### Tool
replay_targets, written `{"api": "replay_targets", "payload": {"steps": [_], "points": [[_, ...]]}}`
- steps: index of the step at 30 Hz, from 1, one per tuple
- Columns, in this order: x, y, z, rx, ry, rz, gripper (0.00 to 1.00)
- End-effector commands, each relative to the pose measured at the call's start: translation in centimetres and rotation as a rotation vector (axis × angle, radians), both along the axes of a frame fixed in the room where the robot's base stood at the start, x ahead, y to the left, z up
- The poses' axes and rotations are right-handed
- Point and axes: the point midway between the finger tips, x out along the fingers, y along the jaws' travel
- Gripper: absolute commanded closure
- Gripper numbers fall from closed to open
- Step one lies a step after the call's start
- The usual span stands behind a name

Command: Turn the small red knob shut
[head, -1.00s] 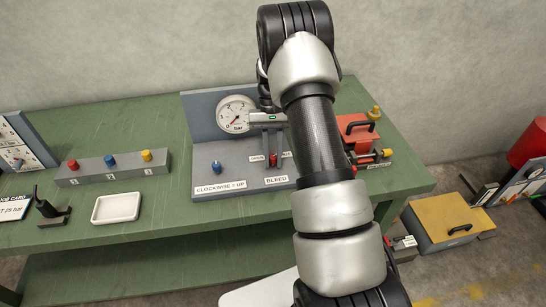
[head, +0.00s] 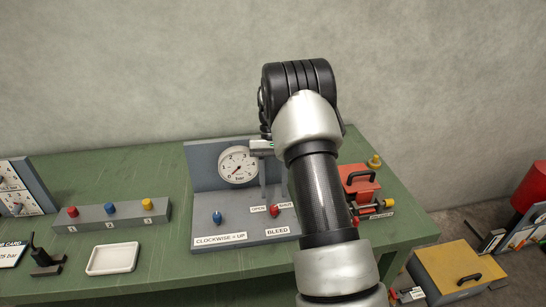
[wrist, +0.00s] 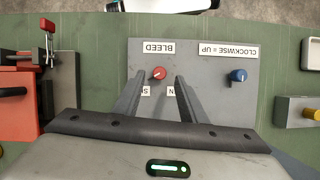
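The small red knob (wrist: 158,73) is on the grey panel's base by the BLEED label (wrist: 158,47). A pale mark on it seems to lean toward the SHUT label (wrist: 146,91), but is too small to be sure. In the head view the red knob (head: 273,210) shows between the OPEN (head: 258,209) and SHUT (head: 281,205) labels, partly hidden by my arm. My gripper (wrist: 159,78) is open, a finger on either side of the knob in the wrist view. In the head view my gripper (head: 264,182) is above the panel base, apparently clear of the knob.
A blue knob (head: 217,217) stands to the left on the same panel. A pressure gauge (head: 238,167) is behind it. A button box (head: 112,217) and white tray (head: 112,259) are further left. A red device (head: 361,186) with a black handle is at right.

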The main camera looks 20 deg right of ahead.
Motion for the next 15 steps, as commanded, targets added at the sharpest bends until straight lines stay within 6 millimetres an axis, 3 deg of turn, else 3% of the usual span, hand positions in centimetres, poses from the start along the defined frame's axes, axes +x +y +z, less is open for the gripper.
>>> {"api": "replay_targets", "payload": {"steps": [9, 15], "points": [[2.8, -0.9, 7.0, -0.001, -0.004, 0.000, 0.62], [3.7, -1.2, 9.3, 0.000, -0.001, 0.000, 0.62]]}}
